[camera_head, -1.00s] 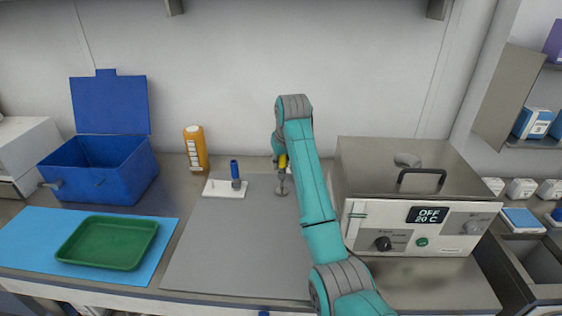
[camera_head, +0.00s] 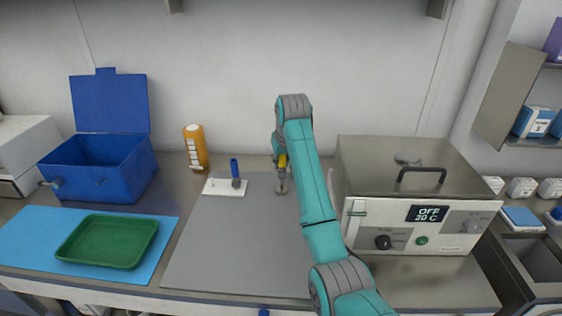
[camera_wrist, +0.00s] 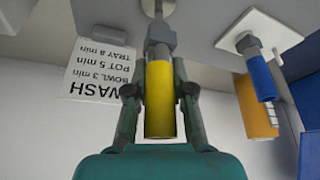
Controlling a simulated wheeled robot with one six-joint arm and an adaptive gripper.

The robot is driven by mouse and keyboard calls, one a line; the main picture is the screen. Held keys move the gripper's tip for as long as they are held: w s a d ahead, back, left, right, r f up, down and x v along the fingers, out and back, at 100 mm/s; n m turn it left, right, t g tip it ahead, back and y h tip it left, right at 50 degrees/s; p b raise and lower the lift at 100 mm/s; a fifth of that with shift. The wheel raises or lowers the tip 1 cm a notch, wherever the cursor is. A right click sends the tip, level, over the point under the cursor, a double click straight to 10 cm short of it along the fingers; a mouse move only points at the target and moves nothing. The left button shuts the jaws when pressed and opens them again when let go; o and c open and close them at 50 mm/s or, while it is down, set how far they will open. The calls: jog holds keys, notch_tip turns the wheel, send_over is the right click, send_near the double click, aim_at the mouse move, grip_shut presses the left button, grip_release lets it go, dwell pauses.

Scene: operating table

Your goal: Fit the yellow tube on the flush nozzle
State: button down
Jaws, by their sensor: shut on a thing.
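The yellow tube (camera_head: 283,161) is upright between the fingers of my gripper (camera_head: 281,158), at the back of the grey mat. In the wrist view my gripper (camera_wrist: 160,92) is shut on the yellow tube (camera_wrist: 160,100), one finger on each side. The tube's end meets the grey metal flush nozzle (camera_wrist: 160,40), in line with it; I cannot tell how far over it the tube reaches. The nozzle's round foot (camera_head: 281,190) shows below the tube in the head view. My arm hides part of this area.
A blue tube (camera_head: 235,168) stands on a fitting on a white plate (camera_head: 222,188) to the left. An orange bottle (camera_head: 196,148) stands behind it. A steel bath (camera_head: 410,165) is close on the right. The grey mat (camera_head: 240,250) is clear in front.

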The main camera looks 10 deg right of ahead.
aim_at(281, 172)
jog(key=shift+f, duration=2.15)
dwell(0.8)
jog(key=c, duration=0.9)
grip_release()
